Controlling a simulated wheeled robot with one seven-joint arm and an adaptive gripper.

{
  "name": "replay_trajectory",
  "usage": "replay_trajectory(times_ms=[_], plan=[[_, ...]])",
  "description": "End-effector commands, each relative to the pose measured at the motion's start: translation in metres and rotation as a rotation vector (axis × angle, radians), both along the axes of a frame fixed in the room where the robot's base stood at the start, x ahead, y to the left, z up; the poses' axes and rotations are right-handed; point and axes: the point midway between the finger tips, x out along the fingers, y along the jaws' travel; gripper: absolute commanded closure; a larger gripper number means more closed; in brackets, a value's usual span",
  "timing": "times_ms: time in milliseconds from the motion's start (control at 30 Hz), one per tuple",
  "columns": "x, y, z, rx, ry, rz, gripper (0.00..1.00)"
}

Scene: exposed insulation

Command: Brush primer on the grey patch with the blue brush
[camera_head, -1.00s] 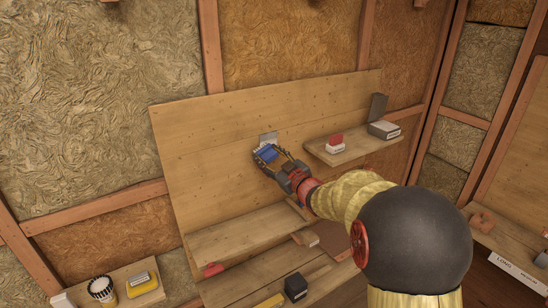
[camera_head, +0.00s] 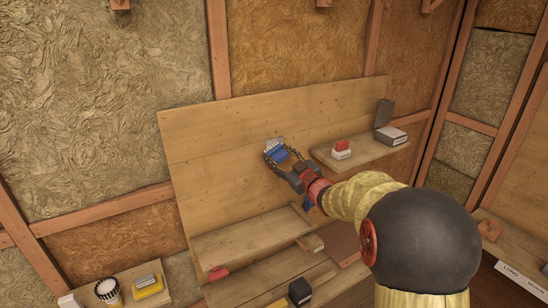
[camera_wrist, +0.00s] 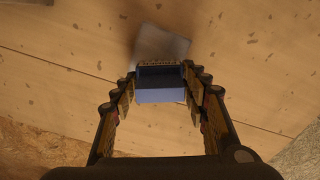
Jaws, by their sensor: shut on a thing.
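My gripper (camera_head: 285,161) is shut on the blue brush (camera_head: 277,154) in front of the upright wooden panel. In the wrist view the blue brush (camera_wrist: 160,95) sits between the two fingers of my gripper (camera_wrist: 160,88), its dark end toward the panel. The grey patch (camera_head: 273,143) is on the panel just beyond the brush. It shows paler in the wrist view (camera_wrist: 163,45), with the brush end over or just beside its lower edge. I cannot tell whether the brush touches it.
A right shelf (camera_head: 360,152) holds a red-and-white block (camera_head: 342,149), a dark grey block (camera_head: 384,113) and a labelled box (camera_head: 391,136).

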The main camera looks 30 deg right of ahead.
Motion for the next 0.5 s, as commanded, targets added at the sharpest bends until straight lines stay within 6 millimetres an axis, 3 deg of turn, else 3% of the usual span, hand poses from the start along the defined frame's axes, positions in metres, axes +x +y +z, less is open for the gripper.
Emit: replay_trajectory(times_ms=[500], plan=[[0.001,-0.028,0.0,0.0,0.001,-0.001,0.75]])
